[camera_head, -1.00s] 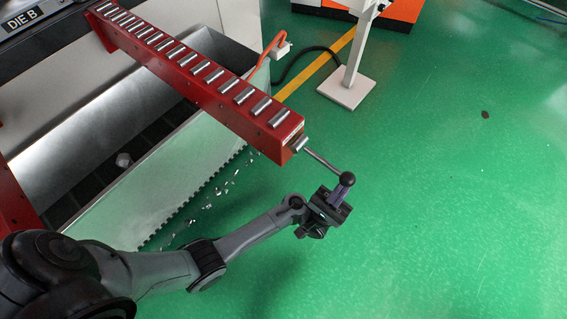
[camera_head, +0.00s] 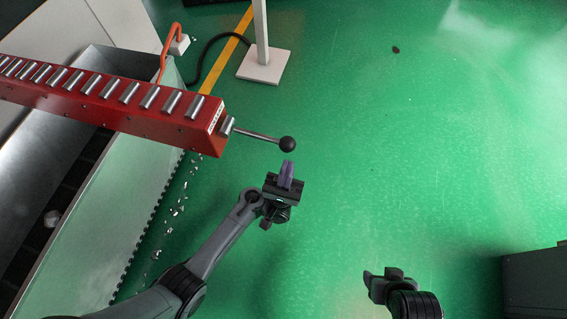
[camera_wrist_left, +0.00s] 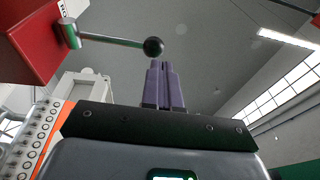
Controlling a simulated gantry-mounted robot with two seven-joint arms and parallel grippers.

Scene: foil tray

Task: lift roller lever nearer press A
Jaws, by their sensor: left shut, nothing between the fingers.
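The roller lever is a metal rod (camera_head: 258,135) with a black ball knob (camera_head: 288,144), sticking out from the end of the red roller rail (camera_head: 165,122). In the left wrist view, the knob (camera_wrist_left: 153,47) and rod (camera_wrist_left: 110,40) show at the top. My left gripper (camera_head: 287,163) has purple fingers held together with nothing between them. The fingertips (camera_wrist_left: 162,64) appear just below the knob in both views, with a small gap in the head view.
A metal trough (camera_head: 120,200) with a toothed edge lies under the rail, with metal scraps (camera_head: 172,212) on the floor beside it. A white post base (camera_head: 264,66) stands behind. The green floor right of the lever is open. A dark box (camera_head: 535,280) stands at the lower right.

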